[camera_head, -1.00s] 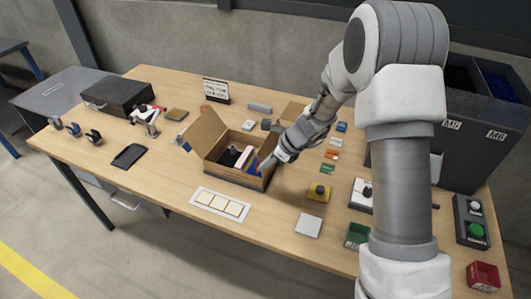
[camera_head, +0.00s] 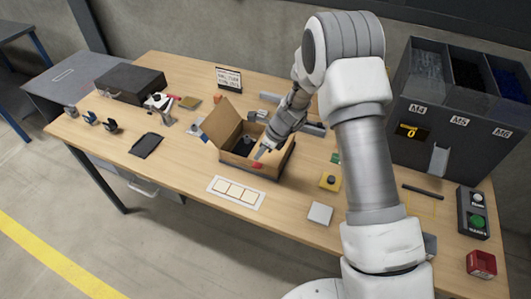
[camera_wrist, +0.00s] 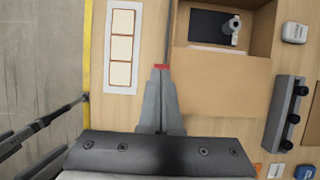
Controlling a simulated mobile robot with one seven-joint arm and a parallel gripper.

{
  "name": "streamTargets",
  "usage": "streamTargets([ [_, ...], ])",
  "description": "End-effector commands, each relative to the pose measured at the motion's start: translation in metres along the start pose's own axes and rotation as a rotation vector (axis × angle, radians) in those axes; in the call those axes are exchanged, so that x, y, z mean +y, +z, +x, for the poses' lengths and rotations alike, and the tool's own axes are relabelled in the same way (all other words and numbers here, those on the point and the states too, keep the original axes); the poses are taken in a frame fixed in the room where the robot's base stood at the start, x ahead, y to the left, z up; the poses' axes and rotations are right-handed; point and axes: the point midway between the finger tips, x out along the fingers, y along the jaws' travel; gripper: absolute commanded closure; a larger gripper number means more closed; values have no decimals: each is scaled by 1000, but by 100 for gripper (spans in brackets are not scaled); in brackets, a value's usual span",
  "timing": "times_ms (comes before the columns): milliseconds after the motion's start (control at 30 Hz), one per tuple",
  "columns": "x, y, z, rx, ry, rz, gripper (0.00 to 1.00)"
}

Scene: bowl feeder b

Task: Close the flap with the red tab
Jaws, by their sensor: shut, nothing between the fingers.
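A brown cardboard box (camera_head: 236,160) stands open on the table. Its left flap (camera_head: 221,120) stands up and leans outward. In the wrist view a cardboard panel (camera_wrist: 222,82) covers the box's near end, and a dark plate (camera_wrist: 209,27) and a grey cylindrical part (camera_wrist: 232,28) lie inside. A red tab (camera_head: 257,165) shows at the box's front side, and it is also at my fingertips in the wrist view (camera_wrist: 161,66). My gripper (camera_head: 263,152) points down there with its fingers together. I cannot tell whether they touch the tab. The tab's flap is seen nearly edge-on.
A white card strip with squares (camera_head: 236,192) lies in front of the box. A grey bar with black knobs (camera_wrist: 286,112) lies close beside the box. Dark bins (camera_head: 455,110) stand at the right.

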Motion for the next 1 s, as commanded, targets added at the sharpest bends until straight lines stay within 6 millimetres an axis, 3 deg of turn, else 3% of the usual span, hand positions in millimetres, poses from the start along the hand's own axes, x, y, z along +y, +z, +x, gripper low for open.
streamTargets([
  [500,0,11,40,-1,0,0,100],
  [1000,0,11,52,-1,0,0,100],
])
